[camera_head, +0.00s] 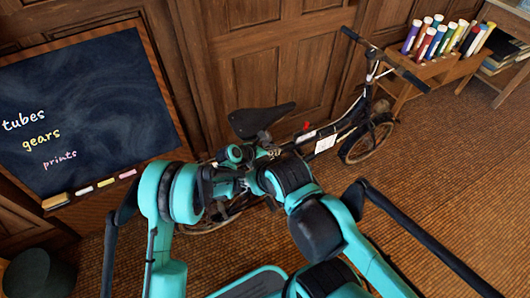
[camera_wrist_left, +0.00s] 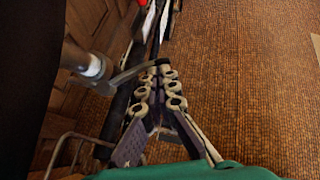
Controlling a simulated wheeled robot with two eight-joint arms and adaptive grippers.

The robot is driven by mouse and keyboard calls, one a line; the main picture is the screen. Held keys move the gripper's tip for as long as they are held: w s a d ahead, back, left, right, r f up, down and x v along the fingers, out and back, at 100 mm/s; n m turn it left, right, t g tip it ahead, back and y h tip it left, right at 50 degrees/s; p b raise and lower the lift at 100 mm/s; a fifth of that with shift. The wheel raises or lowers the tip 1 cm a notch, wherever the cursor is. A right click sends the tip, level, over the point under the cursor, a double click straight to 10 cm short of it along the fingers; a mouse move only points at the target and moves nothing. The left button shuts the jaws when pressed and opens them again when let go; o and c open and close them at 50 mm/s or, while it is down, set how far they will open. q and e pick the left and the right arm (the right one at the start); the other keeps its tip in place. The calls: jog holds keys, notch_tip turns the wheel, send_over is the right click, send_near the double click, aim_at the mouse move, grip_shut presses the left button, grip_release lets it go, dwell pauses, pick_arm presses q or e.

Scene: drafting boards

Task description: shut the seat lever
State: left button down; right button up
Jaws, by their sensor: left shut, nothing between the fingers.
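The bicycle's black seat (camera_head: 262,120) stands on its post near the panelled wall. In the left wrist view a grey seat lever (camera_wrist_left: 130,74) sticks out to the right from a pale round clamp (camera_wrist_left: 95,68) on the seat post. My left gripper (camera_head: 268,150) is beside the post, just below the seat. In the wrist view my left gripper (camera_wrist_left: 160,76) is shut and empty. Its tips lie at the lever's outer end, very close to it; I cannot tell whether they touch. In the head view the lever is too small to make out. I cannot make out my right gripper.
The bicycle frame (camera_head: 345,130) runs right toward its handlebar (camera_head: 385,60). A chalkboard (camera_head: 85,110) stands at left, with a dark bin (camera_head: 38,275) below. A wooden stand with colourful tubes (camera_head: 440,40) is at back right. The woven floor at right is clear.

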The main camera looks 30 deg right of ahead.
pick_arm(q)
jog(key=shift+d+n, duration=0.2)
jog(key=shift+n, duration=0.2)
jog(key=shift+r+t, duration=0.1)
jog(key=shift+t, duration=0.2)
jog(key=shift+w+a, duration=0.1)
jog(key=shift+w+a+f, duration=0.25)
jog(key=shift+w+a, duration=0.1)
jog(key=shift+a, duration=0.2)
